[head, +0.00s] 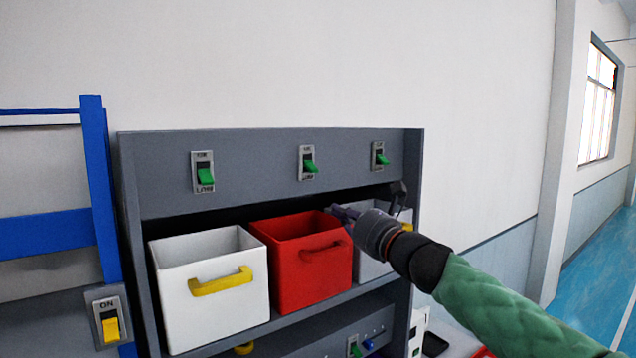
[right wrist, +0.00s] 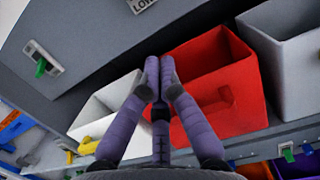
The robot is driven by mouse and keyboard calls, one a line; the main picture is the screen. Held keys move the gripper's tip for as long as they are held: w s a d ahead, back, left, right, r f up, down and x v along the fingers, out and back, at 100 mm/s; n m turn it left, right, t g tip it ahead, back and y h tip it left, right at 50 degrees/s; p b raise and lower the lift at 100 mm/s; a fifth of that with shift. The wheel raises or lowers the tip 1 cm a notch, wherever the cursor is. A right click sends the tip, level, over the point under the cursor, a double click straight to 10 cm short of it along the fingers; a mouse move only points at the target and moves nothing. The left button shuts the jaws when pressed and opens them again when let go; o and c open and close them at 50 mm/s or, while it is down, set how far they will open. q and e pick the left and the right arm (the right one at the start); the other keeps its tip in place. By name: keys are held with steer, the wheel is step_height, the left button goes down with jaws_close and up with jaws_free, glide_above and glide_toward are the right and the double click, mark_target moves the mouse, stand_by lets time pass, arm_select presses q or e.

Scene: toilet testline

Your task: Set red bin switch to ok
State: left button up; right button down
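The red bin (head: 299,271) stands on the shelf between two pale bins. Above it, the middle switch (head: 307,150) has a pale plate and a green lever sitting in its lower half, toward the bottom label. Only that plate's bottom edge, reading LOW, shows in the right wrist view (right wrist: 143,4). My right gripper (head: 338,211) is below and right of that switch, at the red bin's right upper rim, apart from the switch. In the right wrist view its fingertips (right wrist: 158,64) are together with nothing visible between them. My left gripper is not in view.
A similar switch (head: 203,157) sits above the white bin (head: 209,305) with the yellow handle. A blue frame (head: 97,190) with an ON switch (head: 108,314) stands at left.

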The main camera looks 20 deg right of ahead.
mark_target(306, 192)
steer(key=p+x, duration=0.3)
steer(key=x, duration=0.7)
steer(key=shift+f, duration=0.15)
steer(key=r+p, duration=0.1)
steer(key=s+r+p, duration=0.1)
steer(key=r, duration=0.1)
steer(key=shift+s+d+p, duration=0.1)
steer(key=shift+d+p, duration=0.15)
steer(key=shift+p, duration=0.1)
steer(key=shift+s+r, duration=0.2)
steer(key=shift+r, duration=0.05)
steer(key=shift+w+f, duration=0.1)
steer(key=shift+w, duration=0.15)
steer(key=shift+s, duration=0.2)
steer(key=shift+s+d+r, duration=0.1)
steer(key=shift+s+r, duration=0.1)
